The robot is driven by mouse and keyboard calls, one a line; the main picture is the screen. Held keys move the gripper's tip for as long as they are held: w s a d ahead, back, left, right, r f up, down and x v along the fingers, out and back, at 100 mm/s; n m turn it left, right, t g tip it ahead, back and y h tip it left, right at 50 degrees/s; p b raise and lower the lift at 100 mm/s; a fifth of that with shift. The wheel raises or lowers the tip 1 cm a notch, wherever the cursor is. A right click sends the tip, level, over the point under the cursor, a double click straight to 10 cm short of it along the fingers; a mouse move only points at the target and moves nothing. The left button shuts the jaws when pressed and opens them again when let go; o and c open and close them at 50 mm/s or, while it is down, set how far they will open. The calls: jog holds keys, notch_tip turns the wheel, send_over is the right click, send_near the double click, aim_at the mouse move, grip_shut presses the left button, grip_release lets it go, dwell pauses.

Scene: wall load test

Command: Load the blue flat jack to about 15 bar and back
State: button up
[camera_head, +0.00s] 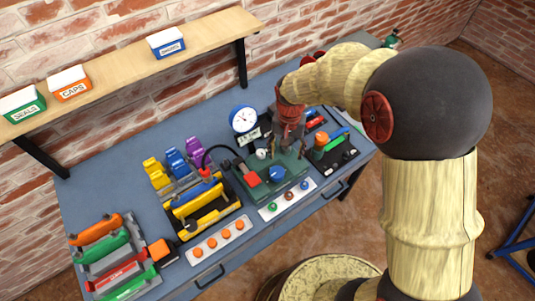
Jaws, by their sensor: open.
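My gripper (288,150) points down over the green pump base (287,187), its fingers apart and nothing seen between them. A blue piece (197,191) lies in the yellow and black frame (209,211); another blue piece (175,162) stands between yellow and purple ones. I cannot tell which is the flat jack. A black hose (215,149) runs from the base to a red fitting (204,172) near the frame.
A rack (112,256) of coloured bars stands at the left. A white strip with orange knobs (212,243) and one with mixed knobs (270,208) lie along the front. A black tray (345,157) is at the right. A shelf (120,62) overhangs the back. Bare bench (105,190) shows at left.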

aim_at(278, 172)
jog(key=s+d+f+m+g+y+p, duration=0.1)
jog(key=s+d+f+m+y+p, duration=0.15)
jog(key=m, duration=0.25)
jog(key=a+f+m, duration=0.1)
jog(key=f+m, duration=0.2)
jog(key=m, duration=0.1)
jog(key=w+a+f+m+t+y+b, duration=0.1)
jog(key=a+f+m, duration=0.1)
jog(key=f+m, duration=0.1)
jog(key=w+a+f+m+y+b, duration=0.1)
jog(key=f+m, duration=0.2)
jog(key=m, duration=0.2)
jog(key=shift+a+f+t, duration=0.25)
jog(key=shift+f+t, duration=0.05)
jog(key=shift+t, duration=0.1)
jog(key=c, duration=0.3)
jog(key=c, duration=0.8)
jog(key=shift+c, duration=0.4)
